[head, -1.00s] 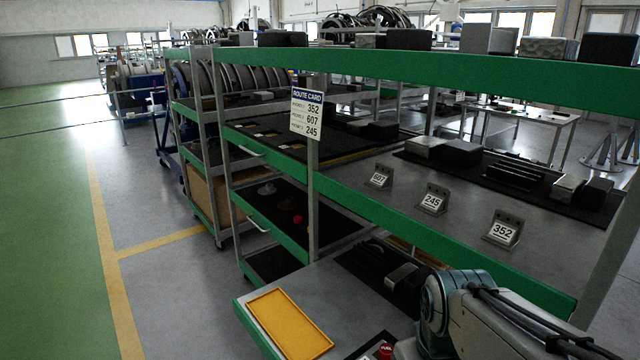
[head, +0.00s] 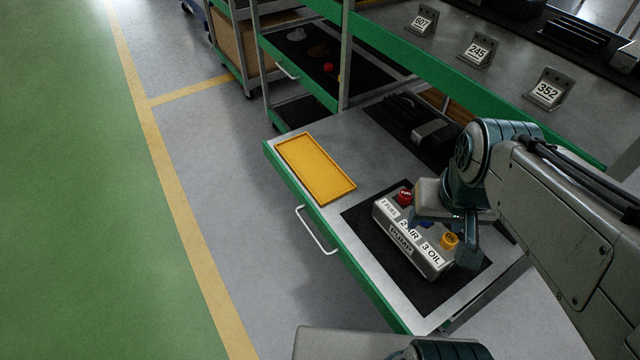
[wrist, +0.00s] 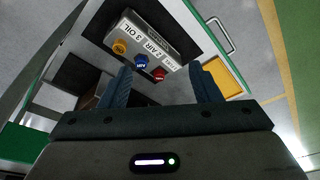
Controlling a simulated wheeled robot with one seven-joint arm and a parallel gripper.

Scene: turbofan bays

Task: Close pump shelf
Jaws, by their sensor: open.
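The pump shelf (head: 345,240) is a grey pulled-out drawer with a green front edge and a silver bar handle (head: 316,230). On its black mat sits the pump block (head: 412,240), labelled PUMP, 1 FUEL, 2 AIR and 3 OIL, with red, blue and yellow caps. My gripper (head: 462,235) hangs over the back right part of the block, partly hidden by my arm. In the wrist view my gripper (wrist: 160,88) is open with nothing between its fingers; the pump block (wrist: 150,45) and the handle (wrist: 222,36) lie beyond the fingertips.
A yellow tray (head: 315,168) lies on the shelf's left part. Number plates, such as 245 (head: 478,50), stand on the upper shelf. The floor (head: 190,160) left of the shelf is clear.

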